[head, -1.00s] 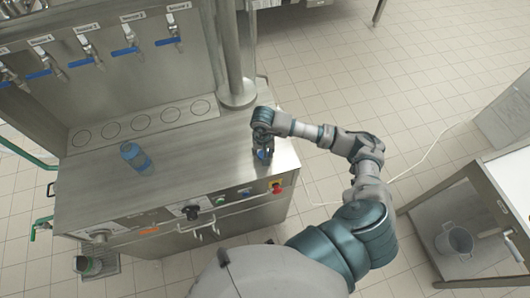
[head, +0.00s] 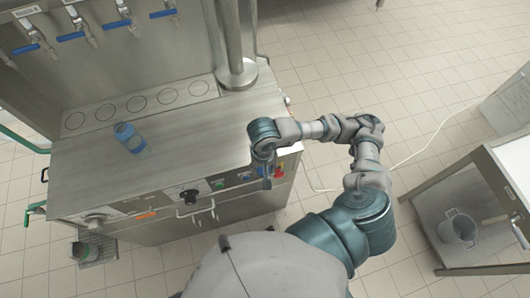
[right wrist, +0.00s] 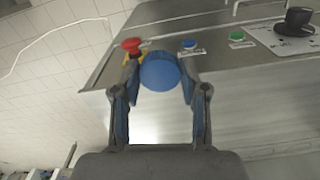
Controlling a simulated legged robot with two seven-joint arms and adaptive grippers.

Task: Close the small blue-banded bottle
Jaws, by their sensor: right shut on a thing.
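The small blue-banded bottle (head: 130,138) is on the steel counter, left of its middle, in the head view. It appears to stand upright; its mouth is too small to make out. My right gripper (head: 267,178) is at the counter's front right corner, well to the right of the bottle. In the right wrist view my right gripper (right wrist: 158,78) is shut on a round blue cap (right wrist: 160,73), held between its fingertips. The cap is not clear in the head view. My left gripper is not in view.
The counter (head: 200,135) is clear between bottle and gripper. Blue-handled taps (head: 118,24) hang behind, above a plate with ring marks (head: 135,104). A steel post (head: 236,75) stands at the back right. Front-panel controls include a red button (right wrist: 131,45). A side table (head: 470,190) stands right.

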